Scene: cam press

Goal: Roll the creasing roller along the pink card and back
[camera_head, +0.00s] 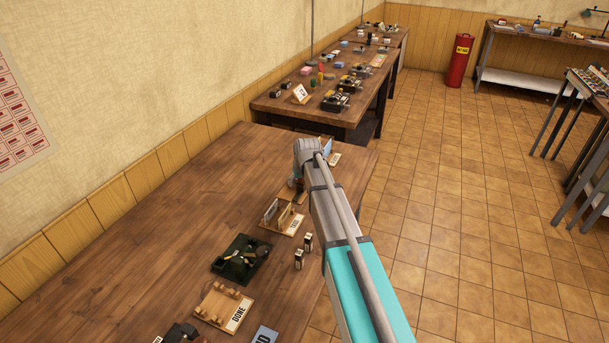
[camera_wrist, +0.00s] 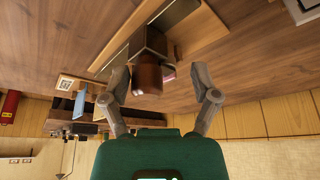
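In the wrist view my gripper (camera_wrist: 160,80) is open, its two fingers spread. Between them, in the picture, is a brown cylindrical handle (camera_wrist: 147,76) on a dark block, probably the creasing roller. In the head view my arm hides the gripper and most of this station.
On the same bench are a wooden rack (camera_head: 282,218), a black tray (camera_head: 241,259) with small parts, a wooden stand marked DONE (camera_head: 224,307), and two small upright blocks (camera_head: 303,252). The bench's left side is bare. Another cluttered bench (camera_head: 290,108) stands behind.

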